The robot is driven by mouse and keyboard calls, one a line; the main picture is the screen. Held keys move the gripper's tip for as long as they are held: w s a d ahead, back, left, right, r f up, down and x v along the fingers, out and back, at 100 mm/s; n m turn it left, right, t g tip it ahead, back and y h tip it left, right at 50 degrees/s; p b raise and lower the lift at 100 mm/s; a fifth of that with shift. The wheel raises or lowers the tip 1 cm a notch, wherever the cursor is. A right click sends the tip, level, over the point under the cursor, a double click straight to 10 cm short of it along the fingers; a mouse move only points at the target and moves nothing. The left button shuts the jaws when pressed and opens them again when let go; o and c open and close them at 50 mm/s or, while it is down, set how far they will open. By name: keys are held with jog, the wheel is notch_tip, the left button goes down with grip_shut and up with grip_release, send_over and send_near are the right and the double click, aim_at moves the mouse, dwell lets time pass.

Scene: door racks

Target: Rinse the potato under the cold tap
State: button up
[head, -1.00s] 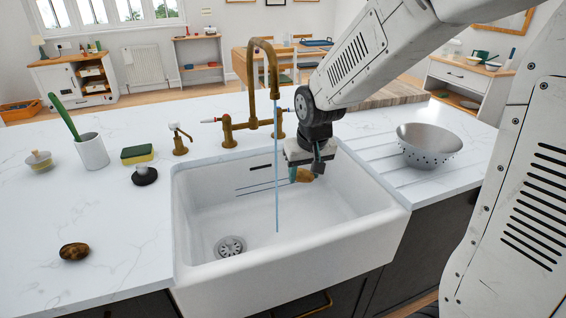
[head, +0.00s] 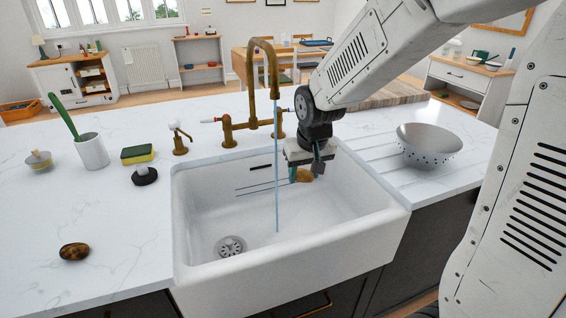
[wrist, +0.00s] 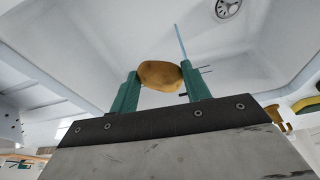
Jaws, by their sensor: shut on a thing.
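My gripper (head: 298,174) is inside the white sink (head: 290,258), toward its right side. It is shut on a brown potato (head: 304,175). The wrist view shows the potato (wrist: 160,75) clasped between two green fingers. A brass tap (head: 264,50) stands at the back of the sink, and a thin blue stream of water (head: 277,190) falls from it into the basin. In the head view the stream is just left of the gripper and apart from the potato. A handle with a blue tip (head: 284,110) is on the tap's right, one with a red tip (head: 209,120) on its left.
A metal colander (head: 429,146) stands on the drainer at right. At left are a white cup with a green brush (head: 92,150), a sponge (head: 137,154), a black-based brush (head: 145,176) and a brown oval object (head: 74,251). The drain (head: 230,246) is uncovered.

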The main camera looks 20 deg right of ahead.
jog(key=s+d+r, duration=0.1)
jog(key=s+r, duration=0.3)
jog(key=shift+s+d, duration=0.3)
jog(key=shift+s, duration=0.1)
jog(key=shift+w, duration=0.15)
dwell(0.7)
